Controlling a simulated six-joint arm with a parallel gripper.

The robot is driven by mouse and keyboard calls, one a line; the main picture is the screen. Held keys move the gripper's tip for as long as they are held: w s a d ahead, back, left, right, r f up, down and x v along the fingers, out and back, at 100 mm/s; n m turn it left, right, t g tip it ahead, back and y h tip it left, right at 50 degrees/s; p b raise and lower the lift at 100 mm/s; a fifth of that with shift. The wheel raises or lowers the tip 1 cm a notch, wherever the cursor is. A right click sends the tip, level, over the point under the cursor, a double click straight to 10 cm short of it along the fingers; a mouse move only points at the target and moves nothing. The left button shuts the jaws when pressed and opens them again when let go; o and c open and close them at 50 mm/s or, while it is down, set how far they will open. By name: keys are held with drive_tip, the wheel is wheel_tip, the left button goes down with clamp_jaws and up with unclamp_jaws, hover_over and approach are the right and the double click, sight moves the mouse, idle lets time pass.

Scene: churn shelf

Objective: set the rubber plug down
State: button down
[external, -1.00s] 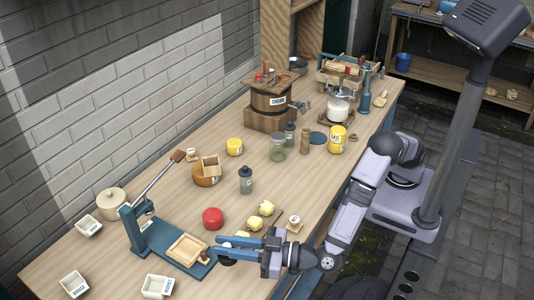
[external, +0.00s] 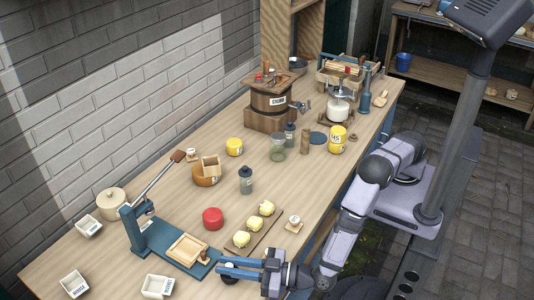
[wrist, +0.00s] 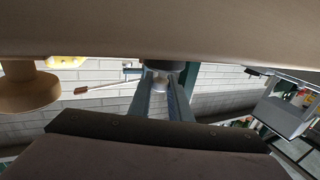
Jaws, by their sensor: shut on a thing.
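The rubber plug (external: 228,280) appears as a small dark piece at the fingertips of my gripper (external: 230,269) in the external view, mostly covered by the blue fingers. My gripper is shut on it, low over the front edge of the bench, just right of the blue press base. Whether the plug touches the bench top (external: 200,285) cannot be told.
The blue press (external: 135,235) with a wooden tray (external: 188,249) stands close left of my gripper. A board with yellow pieces (external: 256,231) and a small labelled stand (external: 293,223) lie behind it. A red round thing (external: 213,218) and white boxes (external: 157,286) are nearby.

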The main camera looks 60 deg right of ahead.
drive_tip(key=shift+f, duration=0.35)
drive_tip(key=shift+f+b, duration=0.3)
drive_tip(key=c, duration=1.6)
unclamp_jaws()
drive_tip(key=shift+c, duration=0.2)
drive_tip(key=shift+r, duration=0.1)
drive_tip(key=shift+p, duration=0.3)
drive_tip(key=b+v, duration=0.1)
drive_tip(key=v, duration=0.2)
drive_tip(key=b+v, duration=0.1)
drive_tip(key=v, duration=0.2)
drive_tip(key=shift+f+b, duration=0.2)
drive_tip(key=shift+b, duration=0.15)
drive_tip(key=shift+o, duration=0.4)
drive_tip(key=shift+s+d+r, duration=0.1)
drive_tip(key=shift+s+d, duration=0.15)
drive_tip(key=shift+s, duration=0.35)
